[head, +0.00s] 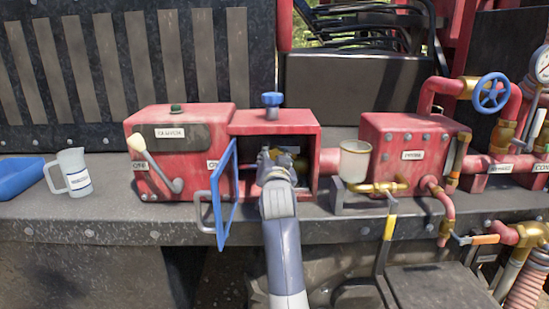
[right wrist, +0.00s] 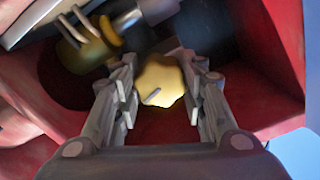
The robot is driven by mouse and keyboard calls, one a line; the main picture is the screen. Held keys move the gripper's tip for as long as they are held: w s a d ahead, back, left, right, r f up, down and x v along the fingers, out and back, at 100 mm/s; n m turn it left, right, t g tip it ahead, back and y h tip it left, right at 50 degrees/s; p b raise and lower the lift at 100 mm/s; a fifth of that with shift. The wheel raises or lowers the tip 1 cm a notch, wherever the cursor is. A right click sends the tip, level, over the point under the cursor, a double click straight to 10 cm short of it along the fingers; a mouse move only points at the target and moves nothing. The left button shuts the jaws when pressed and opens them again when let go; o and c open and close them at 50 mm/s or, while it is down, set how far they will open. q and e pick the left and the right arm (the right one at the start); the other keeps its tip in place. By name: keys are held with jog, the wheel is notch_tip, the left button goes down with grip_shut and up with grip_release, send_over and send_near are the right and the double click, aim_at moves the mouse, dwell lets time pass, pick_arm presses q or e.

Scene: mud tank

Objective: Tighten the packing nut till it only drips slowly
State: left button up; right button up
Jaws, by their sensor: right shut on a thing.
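The packing nut appears to be the lobed yellow brass piece (right wrist: 160,82) in the right wrist view, with a short grey mark on its face. My right gripper (right wrist: 162,95) is shut on it, one finger on each side. In the head view my right gripper (head: 272,160) reaches into the open red housing (head: 318,150) and mostly hides the nut. A brass fitting and grey shaft (right wrist: 100,40) lie behind it in the right wrist view. No drip can be made out. My left gripper is not in view.
A blue-framed door (head: 227,195) stands open left of my right arm. A red box with a lever (head: 160,150) adjoins the housing. A clear jug (head: 72,170) and blue tray (head: 18,178) stand at left. A white cup (head: 354,162) and pipework (head: 500,165) are at right.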

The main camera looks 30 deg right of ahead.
jog(key=o, duration=1.1)
jog(key=shift+s+a, duration=0.1)
jog(key=v, duration=0.7)
jog(key=shift+a, duration=0.1)
